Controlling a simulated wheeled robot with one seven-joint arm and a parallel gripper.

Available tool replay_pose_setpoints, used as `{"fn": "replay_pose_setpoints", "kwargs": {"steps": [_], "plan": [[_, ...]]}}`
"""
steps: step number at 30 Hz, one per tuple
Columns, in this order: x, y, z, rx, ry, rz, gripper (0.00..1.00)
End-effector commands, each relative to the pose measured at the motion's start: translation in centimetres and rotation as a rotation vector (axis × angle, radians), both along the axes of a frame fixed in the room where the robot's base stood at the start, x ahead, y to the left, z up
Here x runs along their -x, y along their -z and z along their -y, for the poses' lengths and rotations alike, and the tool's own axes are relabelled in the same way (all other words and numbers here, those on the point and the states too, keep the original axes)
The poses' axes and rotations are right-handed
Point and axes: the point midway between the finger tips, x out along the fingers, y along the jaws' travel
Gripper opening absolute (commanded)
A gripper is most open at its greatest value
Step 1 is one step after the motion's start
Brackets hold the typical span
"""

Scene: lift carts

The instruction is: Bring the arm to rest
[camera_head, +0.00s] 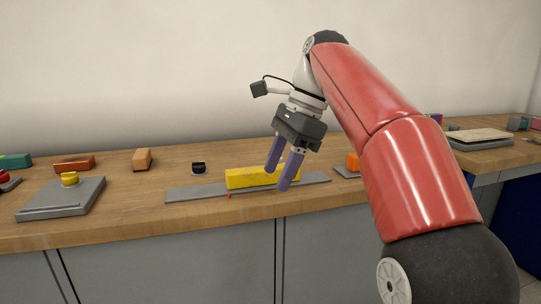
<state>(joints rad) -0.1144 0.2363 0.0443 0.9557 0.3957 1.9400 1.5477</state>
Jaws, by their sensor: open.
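My gripper (278,175) hangs from my red arm near the middle of the picture, its two purple fingers spread apart and pointing down. My arm is raised and bent, reaching over the counter from the right.
On the wooden counter (130,217), a grey plate (60,200) carries a yellow knob (69,179). Orange blocks (74,164), a green block (16,161) and a small black item (198,168) stand behind. An orange piece (352,162) sits beside my arm. A board (482,138) lies far right.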

Motion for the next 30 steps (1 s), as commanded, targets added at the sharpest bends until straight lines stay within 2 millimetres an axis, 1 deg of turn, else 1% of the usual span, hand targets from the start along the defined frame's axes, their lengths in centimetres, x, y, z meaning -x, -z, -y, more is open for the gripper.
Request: {"fn": "replay_pose_setpoints", "kwargs": {"steps": [5,11,14,17,20,23,24,26,27,30], "plan": [[1.0,0.4,0.7,0.009,-0.046,0.062,0.55],[2.5,1.5,2.0,0.033,-0.133,0.163,0.55],[3.7,2.5,3.0,0.057,-0.194,0.227,0.55],[5.3,4.1,4.3,0.097,-0.279,0.31,0.55],[7.7,6.4,6.1,0.161,-0.401,0.412,0.55],[10.4,9.6,8.1,0.244,-0.546,0.508,0.55],[11.5,11.0,8.9,0.281,-0.609,0.542,0.55],[13.2,13.2,10.0,0.336,-0.705,0.588,0.55],[14.2,14.6,10.7,0.372,-0.769,0.615,0.55],[16.5,18.0,12.1,0.457,-0.918,0.667,0.55]]}}
